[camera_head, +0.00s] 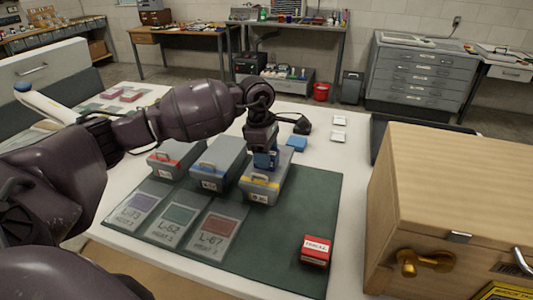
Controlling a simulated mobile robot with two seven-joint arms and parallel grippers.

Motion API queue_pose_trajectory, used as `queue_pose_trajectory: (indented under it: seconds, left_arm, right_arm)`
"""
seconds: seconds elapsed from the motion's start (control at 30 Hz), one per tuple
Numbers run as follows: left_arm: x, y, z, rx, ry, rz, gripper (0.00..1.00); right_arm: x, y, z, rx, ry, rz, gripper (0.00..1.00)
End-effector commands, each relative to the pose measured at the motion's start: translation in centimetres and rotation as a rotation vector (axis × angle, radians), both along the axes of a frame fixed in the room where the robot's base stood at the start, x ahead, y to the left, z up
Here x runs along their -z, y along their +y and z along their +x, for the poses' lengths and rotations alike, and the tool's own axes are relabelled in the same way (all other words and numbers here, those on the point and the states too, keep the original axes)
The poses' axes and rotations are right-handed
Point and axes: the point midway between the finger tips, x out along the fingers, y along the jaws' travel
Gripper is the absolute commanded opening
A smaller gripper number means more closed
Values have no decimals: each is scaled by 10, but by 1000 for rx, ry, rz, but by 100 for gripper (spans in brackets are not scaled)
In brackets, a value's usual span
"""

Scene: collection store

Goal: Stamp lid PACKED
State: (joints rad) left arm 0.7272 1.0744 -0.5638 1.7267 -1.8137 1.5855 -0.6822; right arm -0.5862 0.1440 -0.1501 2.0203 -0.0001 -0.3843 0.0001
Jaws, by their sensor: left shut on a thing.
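My left gripper (265,147) points down over the right-hand grey box (262,188), which has a yellow band. It is shut on a dark blue block-like thing (265,161), which looks like a stamp, at the box's lid. I cannot tell whether it touches the lid. Two more grey boxes stand to the left: a middle one (217,165) with a blue band and a left one (173,161) with a red band. A red block (315,252) with a white label lies at the mat's front right; its lettering is too small to read surely. My right gripper is not in view.
The green mat (318,205) holds cards marked L-73 (137,210), L-62 (177,221) and L-67 (216,236). A flat blue pad (296,143) and small white pieces (338,128) lie behind. A large wooden case (455,190) stands on the right.

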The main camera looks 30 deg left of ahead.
Motion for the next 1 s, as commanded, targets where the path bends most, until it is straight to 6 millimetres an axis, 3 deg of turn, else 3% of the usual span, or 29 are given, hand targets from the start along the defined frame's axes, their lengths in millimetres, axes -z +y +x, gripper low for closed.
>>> queue_pose_trajectory:
  seconds: [1.0]
  left_arm:
    - [9,0,0,0,0,0,36]
  right_arm:
    - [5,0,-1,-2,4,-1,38]
